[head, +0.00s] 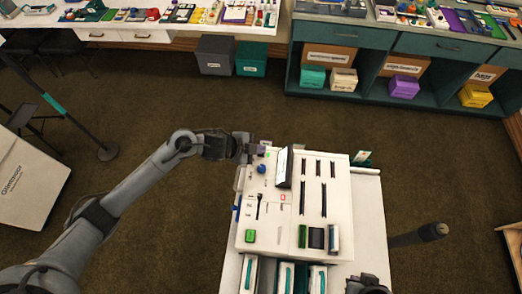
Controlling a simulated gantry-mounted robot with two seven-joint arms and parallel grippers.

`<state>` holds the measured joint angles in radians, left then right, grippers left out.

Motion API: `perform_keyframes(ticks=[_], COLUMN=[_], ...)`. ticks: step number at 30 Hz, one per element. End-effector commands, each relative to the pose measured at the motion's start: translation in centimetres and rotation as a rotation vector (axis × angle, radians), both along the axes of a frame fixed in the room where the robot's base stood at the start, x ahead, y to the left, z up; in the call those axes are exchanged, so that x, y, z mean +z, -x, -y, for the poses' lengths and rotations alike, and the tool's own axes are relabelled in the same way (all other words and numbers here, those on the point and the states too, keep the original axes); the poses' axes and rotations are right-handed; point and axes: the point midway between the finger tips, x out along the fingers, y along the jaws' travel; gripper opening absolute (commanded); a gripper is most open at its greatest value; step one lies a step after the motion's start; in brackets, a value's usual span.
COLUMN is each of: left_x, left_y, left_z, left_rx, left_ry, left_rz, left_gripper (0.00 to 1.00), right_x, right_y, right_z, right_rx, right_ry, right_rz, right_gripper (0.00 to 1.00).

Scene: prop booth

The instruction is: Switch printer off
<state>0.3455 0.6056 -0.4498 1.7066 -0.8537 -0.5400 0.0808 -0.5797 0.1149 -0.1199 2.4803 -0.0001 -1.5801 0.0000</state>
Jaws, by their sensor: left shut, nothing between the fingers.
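The printer appears to be the white console (320,225) with slots, buttons and small levers, on a white stand in the centre. My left gripper (255,149) is shut and empty at the console's far left corner, close to its top edge; I cannot tell whether it touches. A blue knob (262,169) sits just below the gripper, and a small dark lever (258,208) lies lower on the panel. Which control is the power switch is too small to tell. My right gripper (367,285) seems to show only partly at the bottom edge, its fingers unclear.
A dark rod (420,235) sticks out right of the stand (370,215). White boxes with teal stripes (285,276) sit at the console's near side. Cluttered counters (405,42) line the back.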

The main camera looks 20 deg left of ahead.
Motion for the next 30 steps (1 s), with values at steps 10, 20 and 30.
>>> perform_keyframes(ticks=[10,20,30], left_x=[0.0,-0.5,-1.0], left_y=[0.0,0.0,0.0], left_z=[0.0,0.0,0.0], left_rx=[0.0,-0.001,0.001], left_ry=[0.0,0.0,-0.001], left_rz=[0.0,-0.001,-0.003], left_gripper=[0.0,0.0,0.0], right_x=[0.0,-0.3,-0.4], right_y=[0.0,0.0,0.0], right_z=[0.2,0.2,0.0], right_rx=[0.006,0.007,0.002], right_ry=[0.01,0.009,0.002], right_rz=[-0.001,-0.001,-0.001], right_gripper=[0.0,0.0,0.0])
